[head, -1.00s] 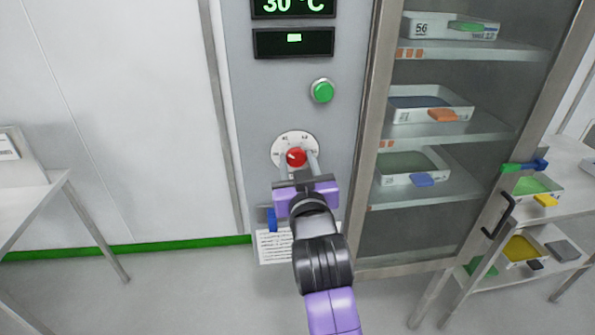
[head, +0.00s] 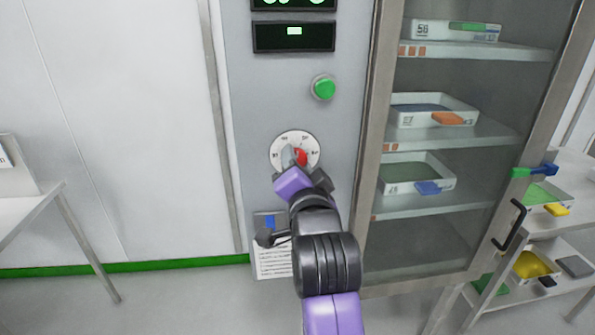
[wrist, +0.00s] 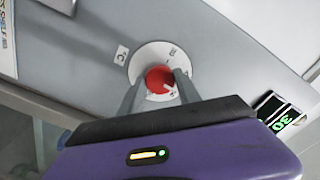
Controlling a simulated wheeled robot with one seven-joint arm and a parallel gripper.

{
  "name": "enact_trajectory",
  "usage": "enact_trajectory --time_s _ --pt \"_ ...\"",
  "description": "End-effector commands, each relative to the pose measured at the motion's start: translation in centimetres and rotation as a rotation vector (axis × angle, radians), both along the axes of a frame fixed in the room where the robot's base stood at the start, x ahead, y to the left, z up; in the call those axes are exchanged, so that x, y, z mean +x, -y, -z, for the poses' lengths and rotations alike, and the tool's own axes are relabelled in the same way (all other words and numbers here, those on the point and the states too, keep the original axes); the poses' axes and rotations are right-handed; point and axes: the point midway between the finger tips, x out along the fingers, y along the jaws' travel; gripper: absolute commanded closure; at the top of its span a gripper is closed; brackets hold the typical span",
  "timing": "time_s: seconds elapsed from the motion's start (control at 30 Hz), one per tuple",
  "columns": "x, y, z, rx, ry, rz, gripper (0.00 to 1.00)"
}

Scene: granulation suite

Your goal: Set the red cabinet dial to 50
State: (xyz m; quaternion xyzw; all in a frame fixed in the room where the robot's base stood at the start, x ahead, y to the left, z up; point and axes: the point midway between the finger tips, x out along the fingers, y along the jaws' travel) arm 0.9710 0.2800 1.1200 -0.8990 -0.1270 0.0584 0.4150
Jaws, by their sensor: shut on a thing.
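The red dial (head: 301,156) sits on a round white scale plate (head: 283,141) on the grey cabinet panel. My gripper (head: 294,158) is at the dial, its fingers shut on the red knob. In the head view, my gripper hides the dial's lower part.
Above the dial are a green button (head: 324,88) and a dark display (head: 294,36). A blue switch (head: 270,222) and a paper label (head: 272,262) are below. To the right is a glass-door cabinet with trays (head: 417,173) and a black handle (head: 511,225).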

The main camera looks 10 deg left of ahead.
Motion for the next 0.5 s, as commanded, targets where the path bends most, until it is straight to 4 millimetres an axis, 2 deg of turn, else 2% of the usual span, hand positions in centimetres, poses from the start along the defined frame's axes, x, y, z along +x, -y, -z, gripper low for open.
enact_trajectory --time_s 0.2,0.5 --pt "-0.02 0.00 0.25 0.178 -0.051 0.000 1.00" --pt "0.00 0.01 0.20 0.348 -0.102 0.001 1.00"
